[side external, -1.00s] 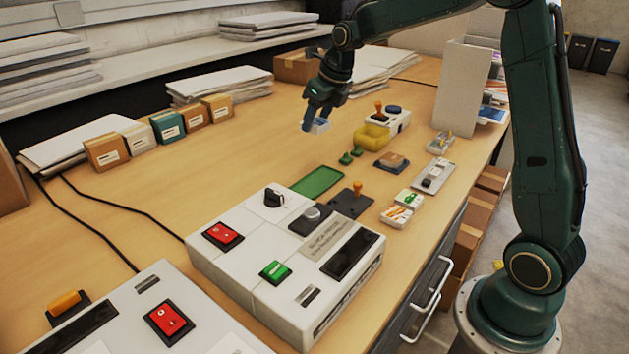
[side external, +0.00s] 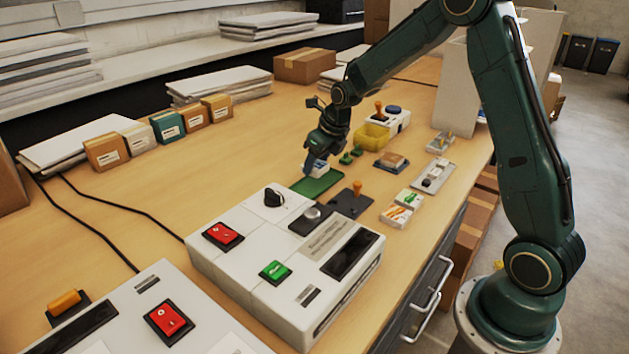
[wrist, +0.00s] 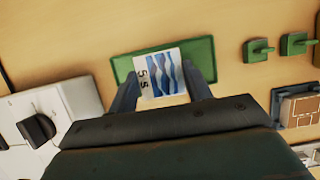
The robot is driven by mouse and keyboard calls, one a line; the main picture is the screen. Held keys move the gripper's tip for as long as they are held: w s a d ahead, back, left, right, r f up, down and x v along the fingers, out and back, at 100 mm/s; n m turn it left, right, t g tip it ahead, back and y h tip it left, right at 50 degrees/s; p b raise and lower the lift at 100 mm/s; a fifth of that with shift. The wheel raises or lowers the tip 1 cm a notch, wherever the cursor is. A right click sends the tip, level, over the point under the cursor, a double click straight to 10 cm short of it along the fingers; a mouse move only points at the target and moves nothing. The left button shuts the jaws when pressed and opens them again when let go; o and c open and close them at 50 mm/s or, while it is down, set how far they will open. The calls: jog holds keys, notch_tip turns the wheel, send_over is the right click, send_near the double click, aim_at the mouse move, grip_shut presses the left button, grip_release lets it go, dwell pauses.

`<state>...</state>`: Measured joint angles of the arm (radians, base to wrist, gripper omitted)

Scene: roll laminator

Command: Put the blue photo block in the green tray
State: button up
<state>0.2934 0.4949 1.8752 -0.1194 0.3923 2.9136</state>
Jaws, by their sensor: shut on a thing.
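The blue photo block (wrist: 162,74) is a white block with blue wavy stripes and dark marks on its top. My gripper (wrist: 164,88) is shut on it, with a finger on either side. In the side view my gripper (side external: 317,165) points down over the green tray, and the block (side external: 319,171) shows between the fingers. The green tray (wrist: 122,65) lies flat on the table behind the block in the wrist view, and it also shows in the side view (side external: 318,186). I cannot tell whether the block touches the tray.
The white laminator (side external: 235,262) with a black knob (side external: 274,196) stands close to the tray. A dark plate with an orange-knobbed lever (side external: 357,188) and small green pieces (side external: 346,158) are nearby. Two more photo blocks (side external: 402,207) lie at the right. Open table lies left of the tray.

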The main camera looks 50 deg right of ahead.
aim_at(321, 166)
jog(key=shift+f, duration=1.95)
jog(key=o, duration=1)
jog(key=shift+f, duration=0.1)
jog(key=shift+v, duration=6.1)
